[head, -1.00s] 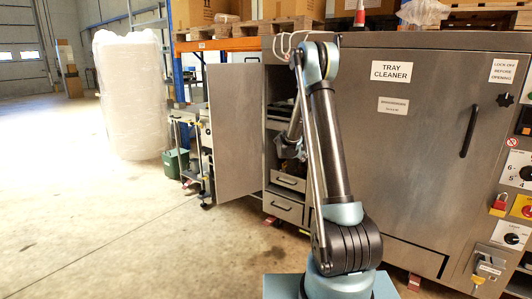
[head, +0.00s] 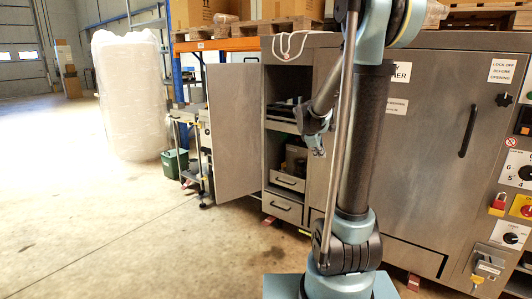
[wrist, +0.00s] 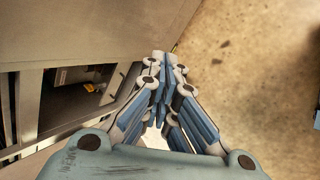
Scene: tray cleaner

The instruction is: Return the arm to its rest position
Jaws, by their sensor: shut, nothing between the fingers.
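My arm rises in the middle of the head view, in front of the tray cleaner (head: 435,150). Its forearm hangs down on the left side of the upper arm. My gripper (head: 316,145) shows small and partly hidden by my own arm, in front of the open cabinet section. In the wrist view, my gripper (wrist: 166,60) has its fingertips together with nothing between them. Bare floor (wrist: 250,70) lies below and to the right of it. The cabinet (wrist: 65,30) fills the left.
The open cabinet door (head: 235,130) stands left of the open section. Two drawers (head: 287,195) sit low in that section. A trolley (head: 190,160) and a green bin (head: 175,163) stand further left. The floor (head: 100,230) at the front left is clear.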

